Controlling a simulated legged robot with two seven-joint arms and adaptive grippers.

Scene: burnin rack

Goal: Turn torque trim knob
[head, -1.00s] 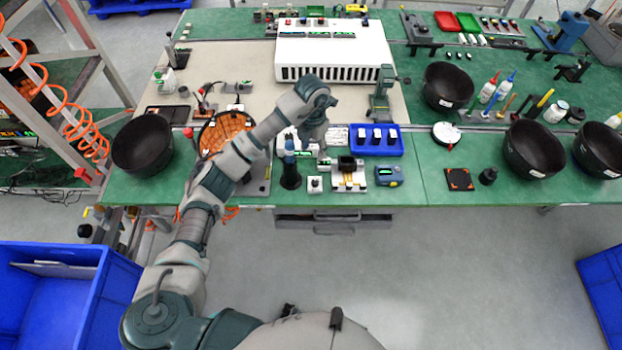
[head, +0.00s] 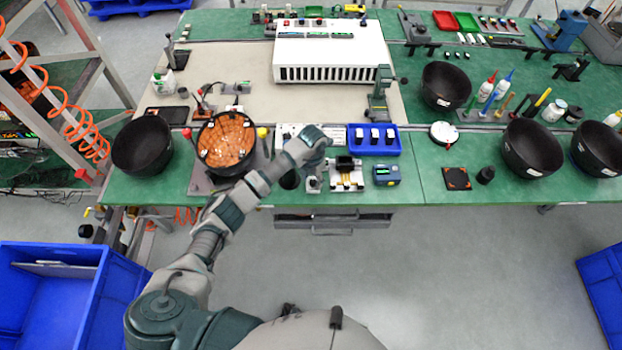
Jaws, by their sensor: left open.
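My left arm reaches up over the bench's front edge, and my left gripper (head: 315,168) points down at its end. It is open, with its fingers small and partly covered by the wrist. It is just above a small white box (head: 313,186) at the front edge, which may carry the torque trim knob; the knob itself is hidden or too small to make out. I cannot tell whether the fingers touch it. My right gripper is not in view.
A blue tray (head: 375,152) with white blocks lies behind the fixture. A dark cup (head: 290,180) stands left of the white box, close to my wrist. A round orange plate (head: 226,142) and black bowl (head: 142,146) are further left.

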